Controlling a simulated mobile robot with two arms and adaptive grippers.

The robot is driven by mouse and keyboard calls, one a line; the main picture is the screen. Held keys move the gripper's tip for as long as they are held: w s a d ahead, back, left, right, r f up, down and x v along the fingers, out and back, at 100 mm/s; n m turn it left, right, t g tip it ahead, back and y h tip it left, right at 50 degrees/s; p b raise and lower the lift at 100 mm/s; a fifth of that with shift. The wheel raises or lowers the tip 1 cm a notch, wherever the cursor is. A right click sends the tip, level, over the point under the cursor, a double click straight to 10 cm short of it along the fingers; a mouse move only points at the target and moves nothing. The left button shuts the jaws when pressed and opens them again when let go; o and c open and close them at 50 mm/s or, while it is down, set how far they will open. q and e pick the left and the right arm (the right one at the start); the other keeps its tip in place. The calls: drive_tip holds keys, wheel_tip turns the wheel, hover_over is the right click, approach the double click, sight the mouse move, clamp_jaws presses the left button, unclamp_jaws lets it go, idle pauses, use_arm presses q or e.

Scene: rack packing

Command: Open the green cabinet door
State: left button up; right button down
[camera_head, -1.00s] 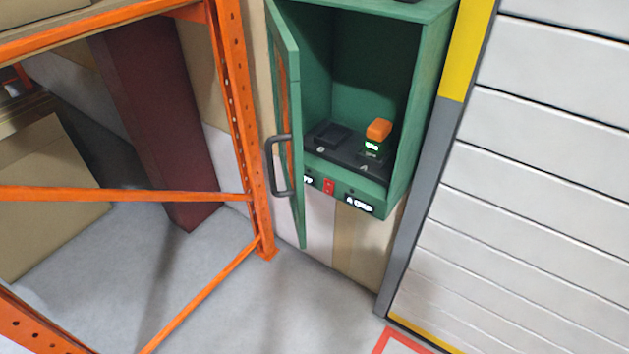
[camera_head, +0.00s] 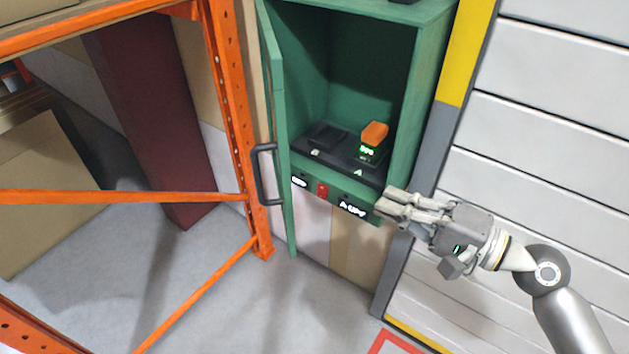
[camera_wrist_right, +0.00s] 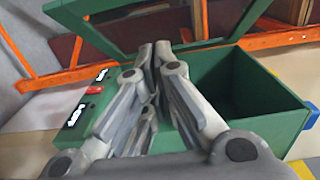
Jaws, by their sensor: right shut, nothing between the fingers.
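The green cabinet (camera_head: 425,90) hangs on the wall, and its interior is exposed. Its green door (camera_head: 276,110) stands swung out on the left side, with a dark grey handle (camera_head: 264,174) on its outer face. My right gripper (camera_head: 384,204) is shut and empty, at the cabinet's lower right front corner. Whether it touches the cabinet I cannot tell. In the right wrist view the closed fingers (camera_wrist_right: 155,50) cover part of the green cabinet (camera_wrist_right: 262,88), and the door frame (camera_wrist_right: 215,45) shows beyond them. My left gripper is not in view.
Inside the cabinet is a black charger base (camera_head: 320,150) with an orange-topped battery (camera_head: 374,135). An orange rack upright (camera_head: 232,100) stands close beside the door on the left. A ribbed white shutter (camera_head: 560,130) is on the right. Grey floor (camera_head: 300,310) lies clear below.

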drive_tip(key=w+a+p, duration=0.4)
drive_tip(key=a+p, duration=0.3)
drive_tip(key=a, duration=0.5)
drive_tip(key=shift+a+r, duration=0.4)
